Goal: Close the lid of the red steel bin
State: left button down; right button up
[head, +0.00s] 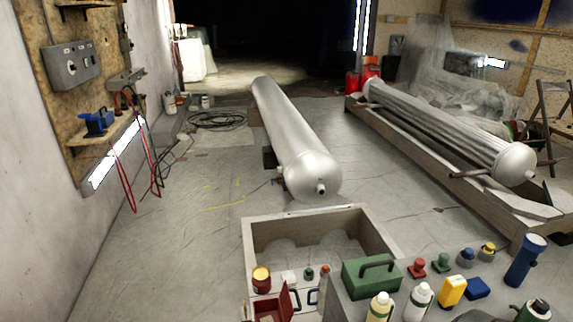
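A small red box (268,309), which looks like the red steel bin, stands at the bottom edge of the head view, and its lower part is cut off by the frame. Its lid (285,300) stands up at the right side of the box, so the bin is open. A dark handle shows on the lid's right face. Neither of my grippers is in view.
A wooden-walled crate (252,245) is just behind the bin. A red-brown can (261,280) stands close behind the bin. To the right are a green toolbox (365,284), white bottles (418,301), a yellow container (452,291) and a blue flashlight (525,262).

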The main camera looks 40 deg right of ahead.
aim_at(288, 310)
jog(key=i+z, duration=0.2)
jog(key=z, duration=0.25)
jog(key=i+j+z, duration=0.1)
jog(key=z, duration=0.4)
jog(key=i+j+z, duration=0.2)
jog(key=z, duration=0.25)
jog(key=i+j+z, duration=0.25)
jog(key=z, duration=0.2)
